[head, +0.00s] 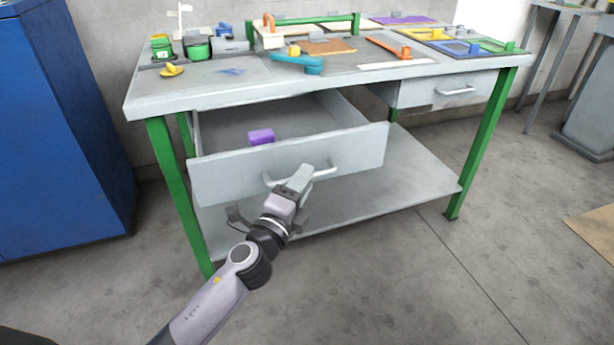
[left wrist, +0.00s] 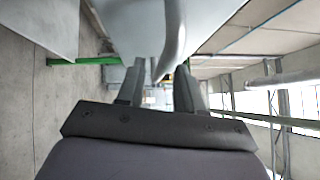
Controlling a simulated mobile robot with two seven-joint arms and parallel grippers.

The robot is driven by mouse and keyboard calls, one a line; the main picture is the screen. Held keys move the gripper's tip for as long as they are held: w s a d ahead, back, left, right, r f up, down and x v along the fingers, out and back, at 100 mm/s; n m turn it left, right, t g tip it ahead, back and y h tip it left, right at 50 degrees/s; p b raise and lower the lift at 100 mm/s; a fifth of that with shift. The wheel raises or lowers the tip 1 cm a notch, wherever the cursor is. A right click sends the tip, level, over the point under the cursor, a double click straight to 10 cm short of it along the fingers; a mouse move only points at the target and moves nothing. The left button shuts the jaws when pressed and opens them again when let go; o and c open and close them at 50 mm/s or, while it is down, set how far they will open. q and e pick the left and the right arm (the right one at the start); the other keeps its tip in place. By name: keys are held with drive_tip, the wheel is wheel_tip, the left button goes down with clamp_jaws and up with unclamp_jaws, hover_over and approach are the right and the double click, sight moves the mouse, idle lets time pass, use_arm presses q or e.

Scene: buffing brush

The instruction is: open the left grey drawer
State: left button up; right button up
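The left grey drawer (head: 225,180) under the workbench stands pulled well out, its inside showing. A purple block (head: 261,137) lies in it. Its bar handle (head: 325,172) is on the front panel. My left gripper (head: 300,178) is at the middle of this handle and hides part of it. In the left wrist view the grey handle bar (left wrist: 174,35) runs between the two fingers of my left gripper (left wrist: 158,85). The fingers stand apart, and a gap shows between the bar and the left finger. My right gripper is not in view.
The workbench top (head: 340,82) holds several coloured tools and parts. A second grey drawer (head: 450,90) at the right is shut. Green legs (head: 180,190) stand at the bench corners. A blue cabinet (head: 55,130) is at the left. The floor in front is clear.

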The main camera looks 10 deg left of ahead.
use_arm(q)
drive_tip(key=shift+x, duration=1.1)
clamp_jaws()
drive_tip(key=s+d, duration=0.1)
drive_tip(key=s, duration=0.1)
drive_tip(key=s+d, duration=0.2)
drive_tip(key=shift+s, duration=0.1)
unclamp_jaws()
